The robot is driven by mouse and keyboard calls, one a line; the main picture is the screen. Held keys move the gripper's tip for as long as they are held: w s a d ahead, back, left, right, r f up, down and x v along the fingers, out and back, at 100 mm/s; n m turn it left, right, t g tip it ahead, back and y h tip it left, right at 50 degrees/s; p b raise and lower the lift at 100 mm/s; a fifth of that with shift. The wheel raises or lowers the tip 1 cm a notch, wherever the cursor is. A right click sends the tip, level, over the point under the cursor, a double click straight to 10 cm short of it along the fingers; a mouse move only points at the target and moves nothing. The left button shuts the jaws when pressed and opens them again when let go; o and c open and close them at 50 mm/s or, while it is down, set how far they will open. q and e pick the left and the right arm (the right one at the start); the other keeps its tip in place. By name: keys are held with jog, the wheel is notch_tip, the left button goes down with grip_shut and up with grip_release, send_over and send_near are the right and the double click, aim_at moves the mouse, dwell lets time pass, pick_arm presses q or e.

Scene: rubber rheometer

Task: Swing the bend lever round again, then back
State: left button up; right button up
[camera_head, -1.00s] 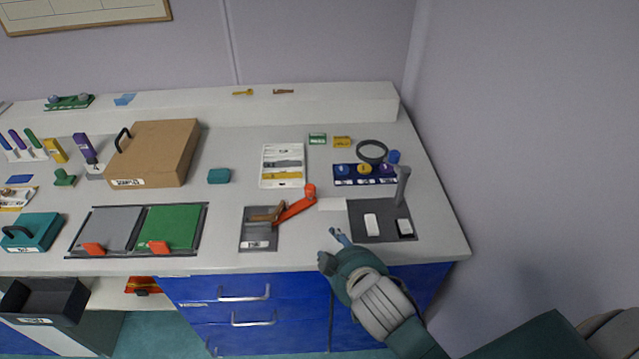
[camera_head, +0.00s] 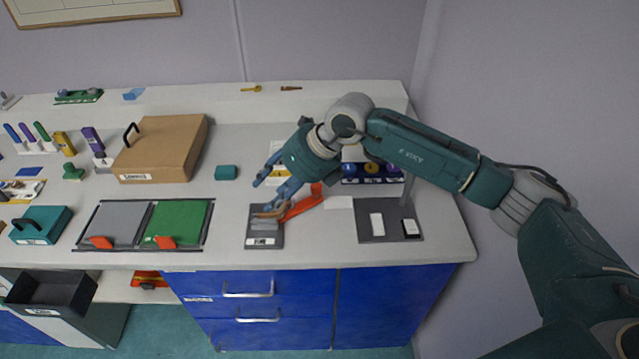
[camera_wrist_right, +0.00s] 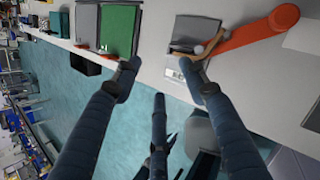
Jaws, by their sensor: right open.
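The bend lever (camera_head: 298,207) is an orange-red arm on the worktop, set at a slant beside a dark grey plate (camera_head: 264,232). It also shows in the right wrist view (camera_wrist_right: 250,33), with its round knob at the far end. A brown strip lies over the plate at the lever's lower end. My right gripper (camera_head: 264,196) is open and hangs over the lever and plate, hiding part of both. In the right wrist view its three fingers (camera_wrist_right: 158,76) are spread, one tip near the brown strip; I cannot tell whether it touches. My left gripper is not in view.
A dark mat (camera_head: 372,231) with a grey post and two white pieces lies to the right. Grey and green panels (camera_head: 181,226) with orange tabs lie to the left. A brown case (camera_head: 160,150) and small teal block (camera_head: 226,172) stand behind. Bare worktop lies around the block.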

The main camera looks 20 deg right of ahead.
aim_at(317, 186)
jog(key=w+d+m+h, duration=0.1)
jog(key=w+d+h, duration=0.15)
jog(key=d, duration=0.45)
jog(key=w+d+h, duration=0.1)
jog(key=d+h, duration=0.2)
jog(key=d, duration=0.4)
jog(key=shift+y, duration=0.25)
jog(key=p+x, duration=0.1)
jog(key=x, duration=0.3)
jog(key=p+x, duration=0.2)
jog(key=x, duration=0.2)
jog(key=shift+w+a+f, duration=0.2)
jog(key=shift+a+f, duration=0.05)
jog(key=shift+w+a+f, duration=0.1)
jog(key=shift+w+f, duration=0.15)
jog(key=shift+f, duration=0.35)
grip_shut()
